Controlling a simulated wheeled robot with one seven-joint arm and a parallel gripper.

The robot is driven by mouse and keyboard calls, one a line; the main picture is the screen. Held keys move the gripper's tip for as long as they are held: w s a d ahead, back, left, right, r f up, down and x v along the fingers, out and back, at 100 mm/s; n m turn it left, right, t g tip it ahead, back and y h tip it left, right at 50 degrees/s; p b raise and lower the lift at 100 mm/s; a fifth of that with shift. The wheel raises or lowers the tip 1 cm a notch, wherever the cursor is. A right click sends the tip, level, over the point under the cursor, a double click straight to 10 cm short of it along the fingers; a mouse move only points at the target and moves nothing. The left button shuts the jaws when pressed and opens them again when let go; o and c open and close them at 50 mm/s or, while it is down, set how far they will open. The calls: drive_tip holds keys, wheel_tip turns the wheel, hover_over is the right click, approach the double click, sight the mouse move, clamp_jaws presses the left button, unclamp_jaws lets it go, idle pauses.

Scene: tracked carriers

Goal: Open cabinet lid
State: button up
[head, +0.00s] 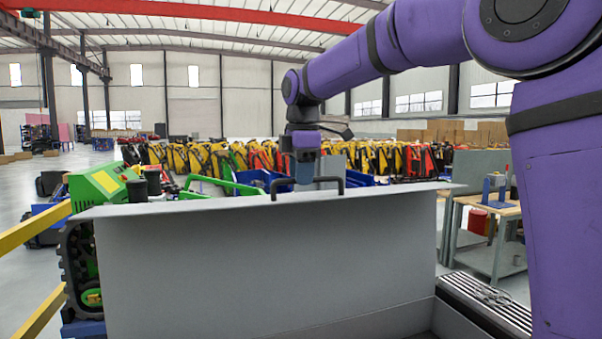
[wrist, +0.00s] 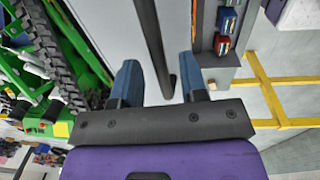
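The grey cabinet (head: 260,265) stands close in front of me, its broad flat side facing the head camera. Its lid (head: 400,190) shows nearly edge-on as a thin grey slab along the top, and appears flat and closed. A black handle (head: 341,184) stands up from the lid; its bar (wrist: 152,40) also shows in the wrist view. My gripper (head: 306,178) points down at the middle of the handle. In the wrist view my gripper (wrist: 160,82) has its two blue fingers apart, one on each side of the bar, with small gaps visible. The far side of the lid is hidden.
A green tracked machine (head: 105,180) and yellow rails (head: 35,228) are at the left. A workbench (head: 495,225) with tools stands at the right. Several yellow and red machines (head: 230,155) line the background. My arm spans the upper right.

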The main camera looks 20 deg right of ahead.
clamp_jaws()
drive_tip(key=s+f+t, duration=0.2)
drive_tip(key=s, duration=0.6)
drive_tip(key=shift+s, duration=0.2)
unclamp_jaws()
